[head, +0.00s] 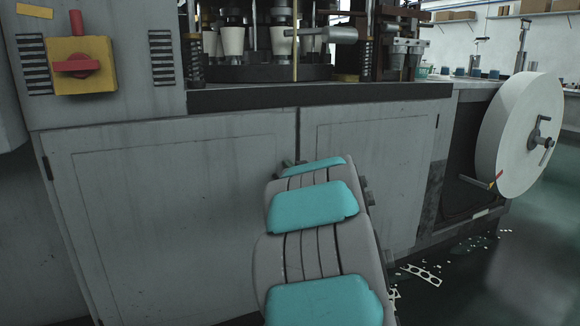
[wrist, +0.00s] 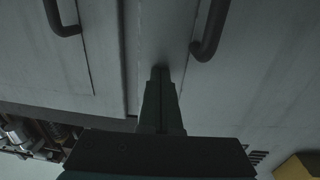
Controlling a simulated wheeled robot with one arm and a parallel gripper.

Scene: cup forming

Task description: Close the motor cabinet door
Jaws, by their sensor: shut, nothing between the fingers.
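The cabinet front has a left door (head: 170,220) and a right door (head: 385,165), meeting at a vertical seam. Both look closed or nearly so; I cannot tell whether either is fully flush, or which is the motor cabinet door. The wrist view appears upside down and shows two dark bar handles, one at the left (wrist: 62,22) and one at the right (wrist: 210,35), either side of the seam (wrist: 130,60). My gripper (wrist: 160,72) is shut and empty, its tips at or near the panel between the handles; contact is unclear. My arm hides it in the head view.
A yellow switch box with a red knob (head: 82,65) is on the machine's upper left. A large white paper roll (head: 518,122) juts out at the right. Punched scraps (head: 424,274) lie on the floor, which is open at the right.

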